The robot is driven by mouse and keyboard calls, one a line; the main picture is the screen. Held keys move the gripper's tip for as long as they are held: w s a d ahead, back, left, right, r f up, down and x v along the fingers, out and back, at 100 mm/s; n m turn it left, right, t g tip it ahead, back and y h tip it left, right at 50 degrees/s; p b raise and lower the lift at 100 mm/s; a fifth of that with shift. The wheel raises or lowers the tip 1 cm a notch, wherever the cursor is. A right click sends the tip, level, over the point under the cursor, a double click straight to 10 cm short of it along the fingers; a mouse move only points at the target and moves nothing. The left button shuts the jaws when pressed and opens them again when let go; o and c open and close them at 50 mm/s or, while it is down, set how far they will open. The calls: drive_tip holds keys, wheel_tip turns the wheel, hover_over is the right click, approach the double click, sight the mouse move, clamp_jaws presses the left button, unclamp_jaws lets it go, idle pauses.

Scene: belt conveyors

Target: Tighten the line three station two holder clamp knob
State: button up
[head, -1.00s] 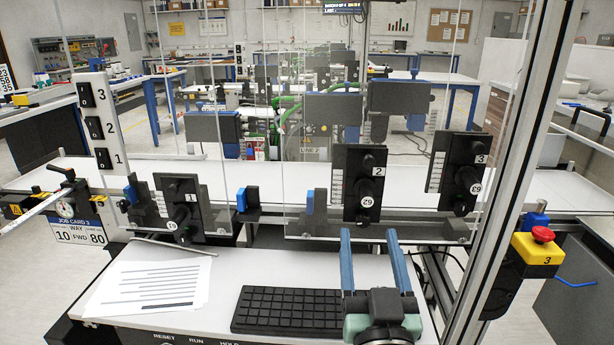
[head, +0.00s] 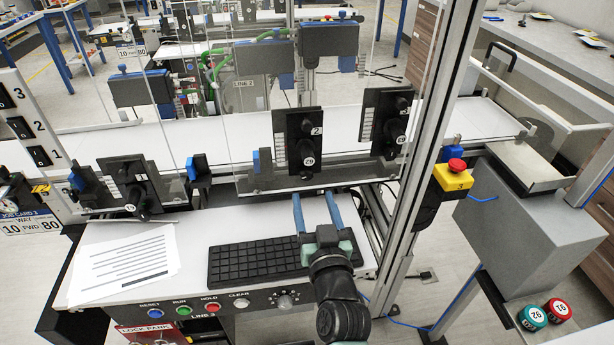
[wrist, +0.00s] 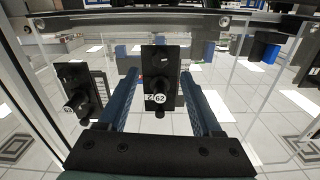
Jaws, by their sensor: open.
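The station two holder (head: 288,128) is a black upright block marked 2, behind the clear guard panel in the head view. A black knob (head: 308,145) sticks out from it with a round white tag (head: 309,161) at its end; a smaller knob (head: 306,125) sits above. I cannot tell whether the knob is tight. My gripper (head: 314,194) is open and empty, its two blue fingers pointing at this holder from the front, below the knob. In the wrist view the holder (wrist: 160,60) and its tag reading 62 (wrist: 160,99) appear between the fingers (wrist: 160,72), not visibly touched.
Similar holders stand left, marked 1 (head: 128,180), and right, marked 3 (head: 389,115). A keyboard (head: 250,265) and paper sheet (head: 125,263) lie on the console. An upright metal post (head: 420,150) and red stop button (head: 457,165) stand right. The clear panel's lower edge runs near the holders.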

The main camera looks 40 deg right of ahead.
sight(307, 177)
drive_tip(key=x, duration=0.6)
drive_tip(key=shift+w+d, duration=0.25)
drive_tip(key=shift+w, duration=0.05)
clamp_jaws()
